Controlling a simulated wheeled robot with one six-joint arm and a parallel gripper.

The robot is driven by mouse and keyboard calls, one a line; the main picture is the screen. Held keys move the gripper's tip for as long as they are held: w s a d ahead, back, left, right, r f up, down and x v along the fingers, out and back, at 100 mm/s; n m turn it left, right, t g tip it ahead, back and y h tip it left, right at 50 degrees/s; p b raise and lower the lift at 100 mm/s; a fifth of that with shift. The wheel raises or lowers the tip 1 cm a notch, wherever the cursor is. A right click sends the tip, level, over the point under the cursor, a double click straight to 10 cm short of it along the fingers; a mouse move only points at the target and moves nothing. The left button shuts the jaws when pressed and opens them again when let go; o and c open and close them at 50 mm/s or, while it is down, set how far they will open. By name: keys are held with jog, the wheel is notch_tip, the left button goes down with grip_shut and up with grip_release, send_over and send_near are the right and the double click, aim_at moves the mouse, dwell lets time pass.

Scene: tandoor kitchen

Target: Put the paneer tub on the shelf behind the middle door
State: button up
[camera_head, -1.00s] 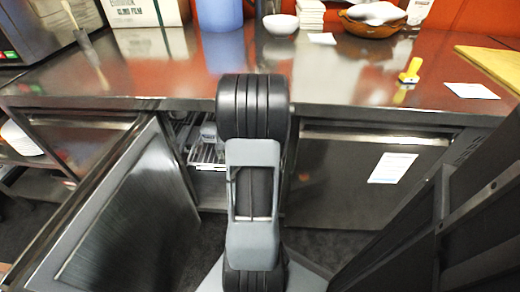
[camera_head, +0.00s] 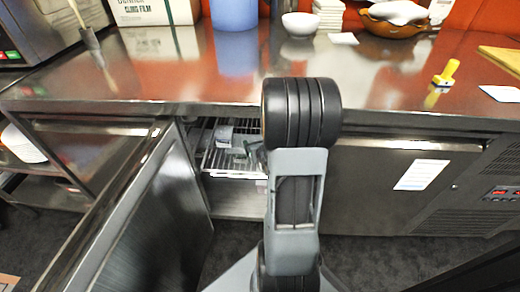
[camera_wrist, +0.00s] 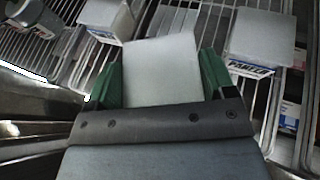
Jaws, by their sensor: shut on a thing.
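The paneer tub (camera_wrist: 160,70) shows as a pale, plain block between the green fingers of my gripper (camera_wrist: 160,88) in the wrist view. My gripper is shut on it. The middle door (camera_head: 150,215) stands open, swung out to the left in the head view. Behind it is a wire shelf (camera_head: 222,163), which also fills the back of the wrist view (camera_wrist: 172,20). The held tub is in front of or over its wires; I cannot tell whether it touches them. My arm hides the right of the opening and most of the gripper in the head view.
A white box labelled paneer (camera_wrist: 257,45) stands on the shelf right of the held tub. Another pale box (camera_wrist: 105,18) and a dark grey container (camera_wrist: 32,18) are on the left. The steel counter (camera_head: 180,75) overhangs the opening. The right door (camera_head: 390,185) is shut.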

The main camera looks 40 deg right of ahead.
jog(key=shift+s+d+f+b, duration=0.1)
jog(key=shift+d+f+b, duration=0.1)
jog(key=shift+f+b, duration=0.55)
jog(key=shift+s+d+f+b, duration=0.15)
jog(key=shift+f+b, duration=0.4)
jog(key=shift+f, duration=0.4)
jog(key=shift+w, duration=0.1)
jog(key=shift+f, duration=0.2)
jog(key=o, duration=1)
jog(key=shift+o, duration=0.2)
jog(key=shift+a+r, duration=0.1)
jog(key=shift+r, duration=0.15)
